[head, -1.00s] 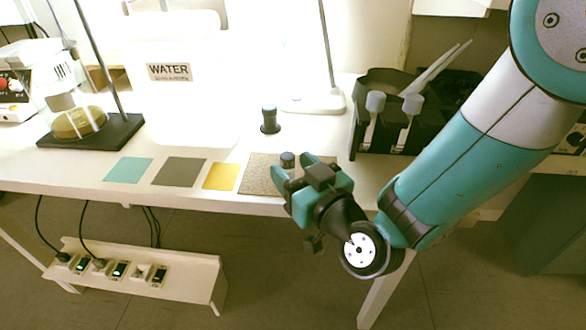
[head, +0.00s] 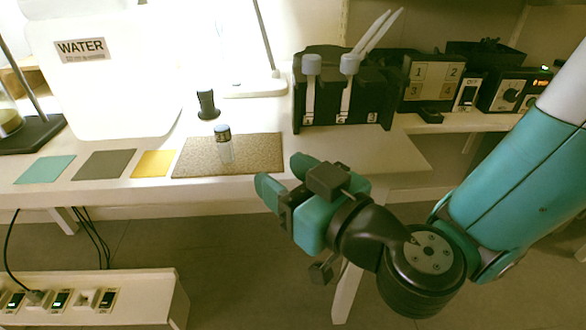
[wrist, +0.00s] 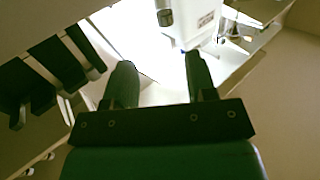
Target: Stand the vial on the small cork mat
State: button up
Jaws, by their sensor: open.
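The vial (head: 225,148), clear with a dark blue-grey cap, stands upright on the cork mat (head: 190,160), a speckled brown rectangle at the table's front edge. My gripper (head: 278,177) is open and empty, to the right of the mat and apart from the vial, beyond the table's front edge. In the wrist view the two fingers of my gripper (wrist: 160,80) are spread with nothing between them. A small capped bottle (wrist: 165,17) shows at the top of the wrist view; I cannot tell whether it is the vial.
A dark bottle (head: 207,104) stands behind the mat. Yellow (head: 153,163), grey (head: 104,164) and teal (head: 45,169) squares lie to the left. A black rack (head: 343,95) with pipettes stands behind right. A white WATER container (head: 110,100) stands at the back left.

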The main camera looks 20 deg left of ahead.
jog(key=s+d+m+g+h, duration=0.1)
jog(key=s+d+g+h, duration=0.1)
jog(key=d, duration=0.6)
jog(key=s+d+m+g+h, duration=0.2)
jog(key=s+d+g+h, duration=0.1)
jog(key=d, duration=0.6)
jog(key=s+d+m+g+h, duration=0.2)
jog(key=d+h, duration=0.4)
jog(key=d, duration=0.3)
jog(key=shift+s+d+r+g+h, duration=0.2)
jog(key=shift+s+g+h, duration=0.15)
jog(key=shift+g, duration=0.55)
notch_tip(320, 180, up, 31)
jog(key=p, duration=3.1)
